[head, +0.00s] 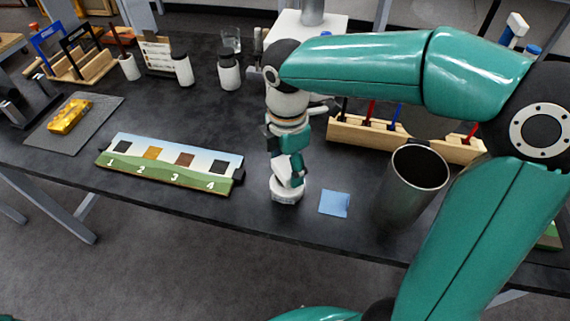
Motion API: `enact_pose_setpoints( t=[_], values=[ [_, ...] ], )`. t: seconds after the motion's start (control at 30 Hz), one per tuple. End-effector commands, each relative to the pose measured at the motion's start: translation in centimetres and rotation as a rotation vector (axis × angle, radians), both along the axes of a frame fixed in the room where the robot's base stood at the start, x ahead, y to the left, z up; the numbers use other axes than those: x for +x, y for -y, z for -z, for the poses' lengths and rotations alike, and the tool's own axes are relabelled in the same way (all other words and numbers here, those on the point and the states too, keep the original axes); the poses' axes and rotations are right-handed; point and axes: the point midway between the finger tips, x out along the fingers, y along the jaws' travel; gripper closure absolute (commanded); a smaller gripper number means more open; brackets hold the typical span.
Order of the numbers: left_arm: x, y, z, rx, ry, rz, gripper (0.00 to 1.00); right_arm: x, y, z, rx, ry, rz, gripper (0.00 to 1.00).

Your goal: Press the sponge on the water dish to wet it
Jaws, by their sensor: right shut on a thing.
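My right gripper (291,172) points down near the table's front edge, right of the numbered board. It is shut on a small pale block, which I take to be the sponge (284,183). The sponge is right at a low, round white dish (287,197), which I take to be the water dish. The gripper and sponge cover much of the dish. I cannot tell whether the sponge touches the dish or any water. My left gripper does not show.
A blue square (335,203) lies right of the dish, then a tall metal bin (405,205). Left are the numbered board (170,171) and a gold piece (70,116) on a grey mat (100,117). Behind stand a wooden tool rack (352,131) and white jars (229,74).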

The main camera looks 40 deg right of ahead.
Motion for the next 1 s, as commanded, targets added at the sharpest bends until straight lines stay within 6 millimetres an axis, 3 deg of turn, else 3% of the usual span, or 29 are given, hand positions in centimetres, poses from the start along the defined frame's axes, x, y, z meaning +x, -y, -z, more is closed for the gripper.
enact_pose_setpoints(
  t=[1.0],
  values=[
    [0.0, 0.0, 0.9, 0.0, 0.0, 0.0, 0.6, 0.0, 0.0, 1.2, 0.0, 0.0, 0.0, 0.65]
  ],
)
